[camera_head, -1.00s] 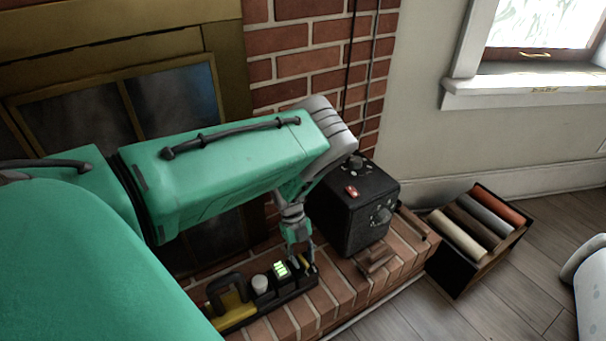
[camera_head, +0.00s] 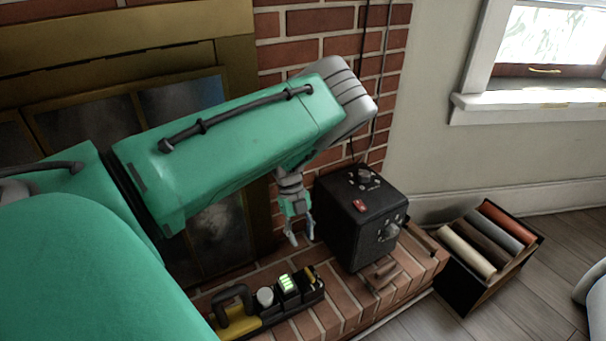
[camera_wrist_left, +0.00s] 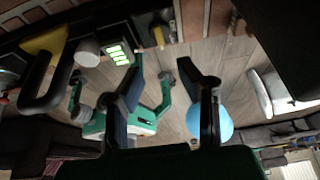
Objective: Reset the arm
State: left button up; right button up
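My left arm (camera_head: 240,125) reaches in from the left, its green forearm in front of the fireplace. My left gripper (camera_head: 301,234) hangs fingers down above the brick hearth, just left of the black box. Its two fingers are apart with nothing between them; in the left wrist view the gripper (camera_wrist_left: 170,85) also shows spread dark fingers. Below it lies a black tool tray (camera_head: 270,320) with a yellow-and-black handle, a white cylinder and a lit green display. My right gripper is not in view.
A black box (camera_head: 345,235) with knobs and a small red item on top stands on the brick hearth (camera_head: 350,308). A dark crate (camera_head: 465,292) with several rolls sits on the floor at right. A window sill (camera_head: 530,105) is at upper right.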

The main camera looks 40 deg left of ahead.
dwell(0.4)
pick_arm(q)
jog(key=s+d+f+n+t, duration=0.3)
jog(key=s+d+n+t, duration=0.15)
jog(key=d+n, duration=0.55)
jog(key=s+d+r+n+g+y, duration=0.1)
jog(key=s+d+n+y, duration=0.1)
jog(key=s+n, duration=0.5)
jog(key=s+d+r+n+g+y, duration=0.1)
jog(key=s+d+n+y, duration=0.15)
jog(key=s, duration=0.95)
notch_tip(320, 180, up, 14)
jog(key=s+n+p, duration=0.1)
jog(key=p, duration=1.2)
jog(key=shift+f, duration=0.2)
jog(key=shift+a+g, duration=0.1)
jog(key=shift+g, duration=0.15)
